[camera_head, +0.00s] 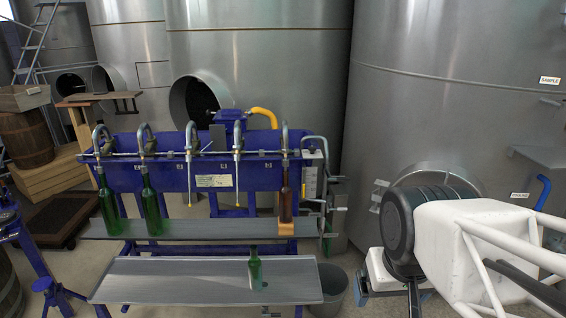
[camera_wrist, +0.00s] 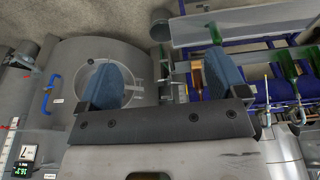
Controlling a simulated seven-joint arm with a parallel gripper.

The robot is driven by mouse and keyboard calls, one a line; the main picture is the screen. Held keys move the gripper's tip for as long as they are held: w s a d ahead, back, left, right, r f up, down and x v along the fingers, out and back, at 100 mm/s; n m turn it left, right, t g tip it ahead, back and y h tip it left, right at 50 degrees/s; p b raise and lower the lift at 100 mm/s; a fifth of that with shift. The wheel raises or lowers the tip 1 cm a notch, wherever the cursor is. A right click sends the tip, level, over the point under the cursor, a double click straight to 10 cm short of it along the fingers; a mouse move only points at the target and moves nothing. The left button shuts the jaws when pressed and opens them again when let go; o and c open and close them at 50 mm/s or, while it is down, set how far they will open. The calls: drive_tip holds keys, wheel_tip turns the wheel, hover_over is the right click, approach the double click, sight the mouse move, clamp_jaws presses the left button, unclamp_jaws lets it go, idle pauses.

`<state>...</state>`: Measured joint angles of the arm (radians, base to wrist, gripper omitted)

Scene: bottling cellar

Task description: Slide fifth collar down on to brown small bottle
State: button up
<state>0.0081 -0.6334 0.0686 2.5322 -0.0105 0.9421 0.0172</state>
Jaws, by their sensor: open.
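The brown bottle (camera_head: 286,204) stands upright on a small wooden block (camera_head: 286,227) under the fifth, rightmost spout of the blue filling machine. The fifth spout (camera_head: 285,133) curves over it. Its collar is too small to make out, and I cannot tell whether it touches the bottle's mouth. My gripper (camera_wrist: 167,83) is open in the wrist view, its two blue pads wide apart with nothing held between them. In the head view my arm is at the right, apart from the bottle; the fingers are not clear there.
Green bottles stand under the first (camera_head: 108,210) and second (camera_head: 151,208) spouts. Another green bottle (camera_head: 255,270) stands on the front shelf (camera_head: 190,283). The third and fourth spouts have no bottles. A grey bucket (camera_head: 331,287) and steel tanks (camera_head: 450,100) are to the right.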

drive_tip(key=shift+c, duration=0.2)
idle(0.3)
drive_tip(key=shift+w, duration=0.15)
drive_tip(key=c, duration=0.5)
drive_tip(key=w+t, duration=0.1)
drive_tip(key=w, duration=0.6)
drive_tip(key=w+r+t, duration=0.1)
drive_tip(key=w, duration=0.6)
drive_tip(key=w+a+r+t, duration=0.1)
drive_tip(key=w+t, duration=0.1)
drive_tip(key=w, duration=0.5)
drive_tip(key=shift+w, duration=0.3)
drive_tip(key=shift+c, duration=0.3)
drive_tip(key=w+a+f+t+y, duration=0.1)
drive_tip(key=w+a+f+t, duration=0.1)
drive_tip(key=w, duration=1)
drive_tip(key=w+a+f+n+t, duration=0.1)
drive_tip(key=w+a+f+t, duration=0.15)
drive_tip(key=w, duration=0.85)
drive_tip(key=w+a+f+t+y, duration=0.1)
drive_tip(key=w+a+f+t, duration=0.15)
drive_tip(key=w, duration=0.95)
drive_tip(key=n+t+y, duration=0.1)
drive_tip(key=t+y, duration=0.1)
drive_tip(key=t, duration=0.2)
approach(287, 162)
drive_tip(key=x, duration=0.4)
drive_tip(key=shift+a+r, duration=0.1)
drive_tip(key=shift+w, duration=0.15)
drive_tip(key=shift+x, duration=3.7)
